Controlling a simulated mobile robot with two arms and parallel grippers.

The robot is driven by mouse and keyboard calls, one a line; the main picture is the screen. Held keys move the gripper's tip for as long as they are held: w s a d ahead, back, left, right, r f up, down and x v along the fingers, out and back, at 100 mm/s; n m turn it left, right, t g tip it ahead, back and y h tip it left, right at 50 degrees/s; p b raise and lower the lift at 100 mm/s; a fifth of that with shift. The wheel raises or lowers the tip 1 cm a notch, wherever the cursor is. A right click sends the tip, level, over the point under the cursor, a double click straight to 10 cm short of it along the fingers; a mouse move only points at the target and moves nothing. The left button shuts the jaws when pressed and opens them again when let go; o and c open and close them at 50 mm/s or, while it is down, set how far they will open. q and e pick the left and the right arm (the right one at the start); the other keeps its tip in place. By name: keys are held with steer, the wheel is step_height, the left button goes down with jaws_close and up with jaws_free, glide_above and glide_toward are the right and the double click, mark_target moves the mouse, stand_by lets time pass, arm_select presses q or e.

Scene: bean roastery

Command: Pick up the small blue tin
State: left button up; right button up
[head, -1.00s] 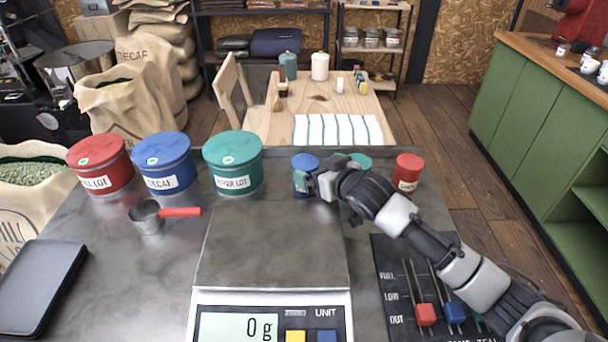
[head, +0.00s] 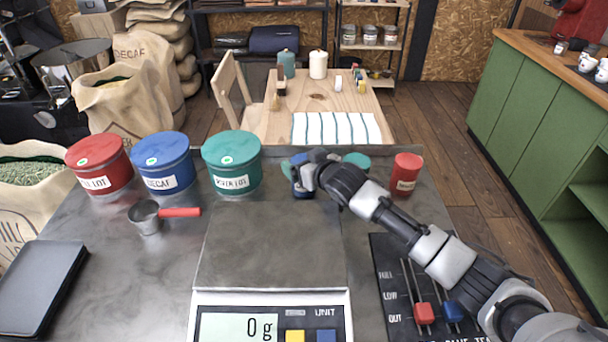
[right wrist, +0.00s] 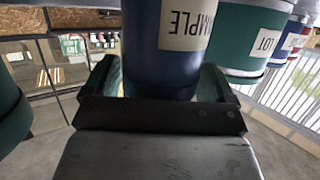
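The small blue tin (head: 303,191) stands upright on the grey worktop behind the scale, partly hidden by my right gripper (head: 303,168). In the right wrist view the blue tin (right wrist: 166,62), with its white SAMPLE label upside down, sits between the fingers of my right gripper (right wrist: 162,85). One finger is on each side, very close to the tin's wall, and the gripper looks open around it. I cannot see clear contact. My left gripper is not in view.
A small green tin (head: 357,161) and small red tin (head: 405,174) stand to the right. Large red (head: 99,164), blue (head: 164,162) and green (head: 232,163) tins stand left, with a scoop (head: 148,218). The scale (head: 270,250), reading 0 g, is in front.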

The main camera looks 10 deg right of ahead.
steer(key=c, duration=0.7)
steer(key=shift+c, duration=0.2)
steer(key=shift+r, duration=0.1)
